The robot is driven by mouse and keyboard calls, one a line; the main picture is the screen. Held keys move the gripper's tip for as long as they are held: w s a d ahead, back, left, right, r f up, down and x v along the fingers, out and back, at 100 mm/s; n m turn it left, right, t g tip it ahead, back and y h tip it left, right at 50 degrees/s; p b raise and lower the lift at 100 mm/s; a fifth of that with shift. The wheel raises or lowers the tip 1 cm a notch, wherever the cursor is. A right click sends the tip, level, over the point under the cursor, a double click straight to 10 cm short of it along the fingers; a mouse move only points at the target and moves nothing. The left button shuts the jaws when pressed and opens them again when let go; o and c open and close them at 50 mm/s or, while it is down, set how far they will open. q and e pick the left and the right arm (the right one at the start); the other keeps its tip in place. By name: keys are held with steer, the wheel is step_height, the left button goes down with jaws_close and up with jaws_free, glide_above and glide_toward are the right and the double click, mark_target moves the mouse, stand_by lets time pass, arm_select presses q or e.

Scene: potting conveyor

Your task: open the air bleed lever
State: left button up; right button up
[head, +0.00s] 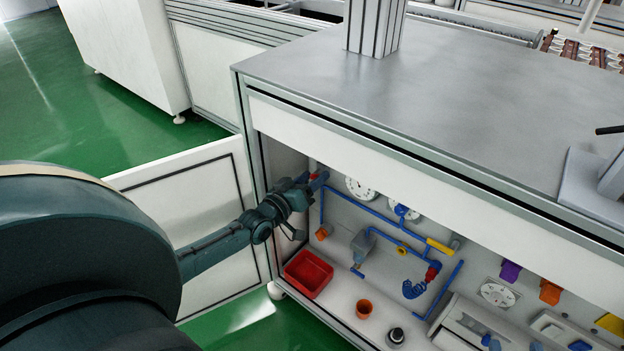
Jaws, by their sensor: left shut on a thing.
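My left gripper (306,181) reaches into the open cabinet at its upper left corner. It is shut on a small red lever (315,176) beside the top end of the blue pipe (322,204). The gripper's fingers and wrist hide much of the lever, so its exact angle cannot be told. No label is readable, so I cannot confirm from the picture that this is the air bleed lever. My right gripper is not in view.
An open white door (190,205) stands left of the cabinet. Inside are gauges (360,188), a yellow handle (440,246), an orange knob (323,232), a red bin (308,273) and an orange cup (364,308). The grey worktop (420,110) overhangs the opening.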

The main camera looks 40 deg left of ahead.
arm_select(q)
steer(key=n+b, duration=0.1)
steer(key=n, duration=0.3)
steer(key=a+n+b, duration=0.1)
steer(key=n, duration=0.3)
steer(key=a+n, duration=0.1)
steer(key=n, duration=0.3)
steer(key=shift+w+a+r+b, duration=0.1)
steer(key=shift+r+b, duration=0.1)
steer(key=shift+b, duration=0.2)
arm_select(e)
steer(key=shift+s+a+f+n+t+y, duration=0.25)
steer(key=shift+a+f+n+t+y, duration=0.2)
steer(key=shift+y, duration=0.25)
steer(key=shift+r, duration=0.45)
arm_select(q)
steer(key=o, duration=1)
arm_select(e)
steer(key=shift+w+f, duration=0.1)
steer(key=shift+f, duration=0.05)
